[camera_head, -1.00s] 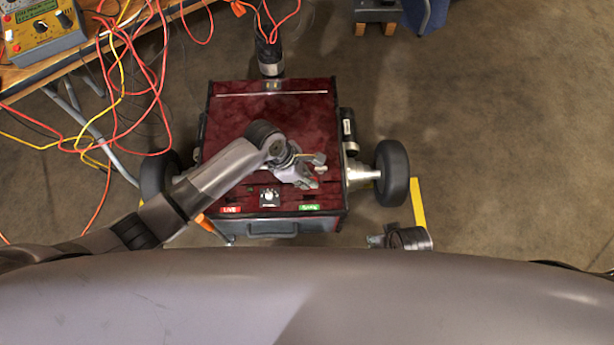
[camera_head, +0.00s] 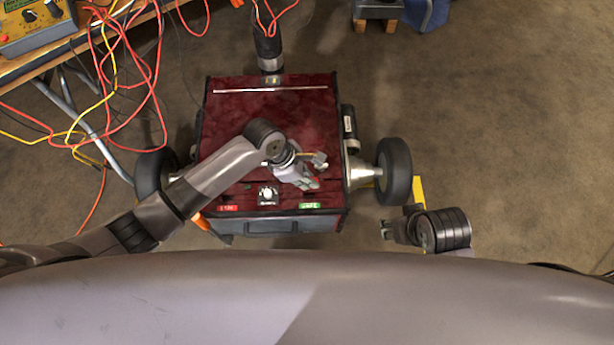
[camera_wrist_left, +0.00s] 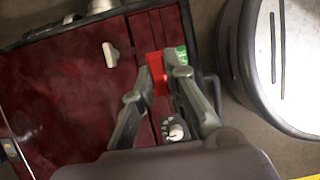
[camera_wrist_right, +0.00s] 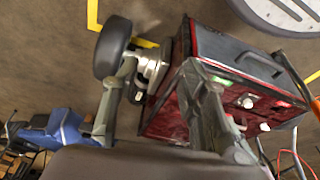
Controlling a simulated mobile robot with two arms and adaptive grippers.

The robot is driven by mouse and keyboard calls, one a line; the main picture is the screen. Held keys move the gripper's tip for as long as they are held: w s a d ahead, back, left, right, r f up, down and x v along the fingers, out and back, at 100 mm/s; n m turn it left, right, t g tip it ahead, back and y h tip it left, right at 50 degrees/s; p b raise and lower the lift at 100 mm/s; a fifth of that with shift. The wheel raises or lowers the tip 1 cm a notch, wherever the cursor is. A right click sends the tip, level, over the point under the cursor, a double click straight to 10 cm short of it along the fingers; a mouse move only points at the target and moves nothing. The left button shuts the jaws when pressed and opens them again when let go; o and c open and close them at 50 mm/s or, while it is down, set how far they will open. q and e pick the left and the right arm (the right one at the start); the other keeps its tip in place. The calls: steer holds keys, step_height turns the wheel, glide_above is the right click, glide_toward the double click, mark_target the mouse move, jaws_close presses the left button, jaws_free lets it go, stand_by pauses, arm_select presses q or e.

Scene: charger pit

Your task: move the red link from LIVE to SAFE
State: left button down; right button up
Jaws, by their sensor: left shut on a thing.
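The red link (camera_wrist_left: 157,76) is between the fingertips of my left gripper (camera_wrist_left: 161,68) in the left wrist view. That gripper is shut on it, just beside the green SAFE label (camera_wrist_left: 182,54). I cannot tell whether the link is seated in the panel. In the head view my left gripper (camera_head: 312,183) is over the front right of the dark red box (camera_head: 270,115), behind the SAFE label (camera_head: 309,206). The red LIVE label (camera_head: 228,208) is at the front left. My right gripper (camera_wrist_right: 158,70) is open and empty, off the box's right front corner.
A dial knob (camera_head: 268,195) sits between the labels. A pale handle (camera_wrist_left: 111,54) stands on the lid. Black wheels (camera_head: 394,171) flank the box. Orange and yellow cables (camera_head: 110,100) hang from a bench at left.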

arm_select(q)
steer(key=shift+f+b, duration=0.25)
steer(key=shift+b, duration=0.05)
steer(key=shift+f+b, duration=0.25)
steer(key=shift+b, duration=0.05)
step_height(320, 180, down, 3)
steer(key=b, duration=0.3)
steer(key=shift+f, duration=0.75)
arm_select(e)
steer(key=w+a+r+t+y, duration=0.1)
steer(key=w+a+r+t, duration=0.1)
steer(key=w+r+t, duration=0.2)
steer(key=shift+w+a+r+t, duration=0.2)
steer(key=shift+w+r+t, duration=0.3)
steer(key=shift+w, duration=1.15)
steer(key=shift+r, duration=0.1)
arm_select(q)
steer(key=shift+f, duration=0.85)
arm_select(e)
steer(key=shift+s, duration=0.2)
arm_select(q)
steer(key=shift+f, duration=0.55)
arm_select(e)
steer(key=shift+w, duration=0.1)
arm_select(q)
steer(key=c, duration=1.5)
jaws_free()
steer(key=shift+c, duration=0.2)
arm_select(e)
steer(key=shift+w, duration=0.1)
